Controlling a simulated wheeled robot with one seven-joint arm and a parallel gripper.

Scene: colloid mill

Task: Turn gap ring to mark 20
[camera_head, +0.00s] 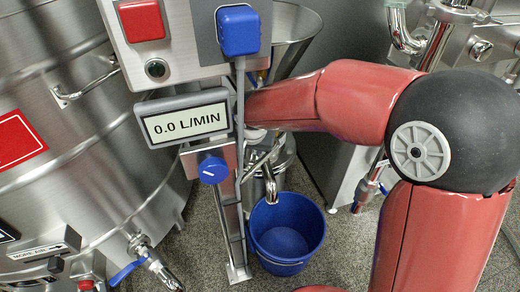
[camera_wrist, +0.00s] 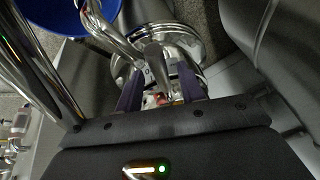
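The gap ring (camera_wrist: 192,47) appears in the wrist view as a shiny round metal collar at top centre. A flat metal handle (camera_wrist: 154,60) with small dark marks on it stands in front of the collar. My gripper (camera_wrist: 160,75) has its two dark purple fingers apart, one on each side of this handle, with visible space beside it. I cannot tell whether either finger touches it. Mark 20 cannot be read. In the head view my gripper and the ring are hidden behind the post and display; only part of the steel mill body (camera_head: 284,155) shows.
A blue bucket (camera_head: 287,238) stands on the floor under the bent outlet pipe (camera_head: 268,183). The display (camera_head: 184,122) reads 0.0 L/MIN, above a blue knob (camera_head: 213,170). A large steel tank (camera_head: 90,130) fills the left. A steel pipe (camera_wrist: 38,60) passes close on my gripper's left.

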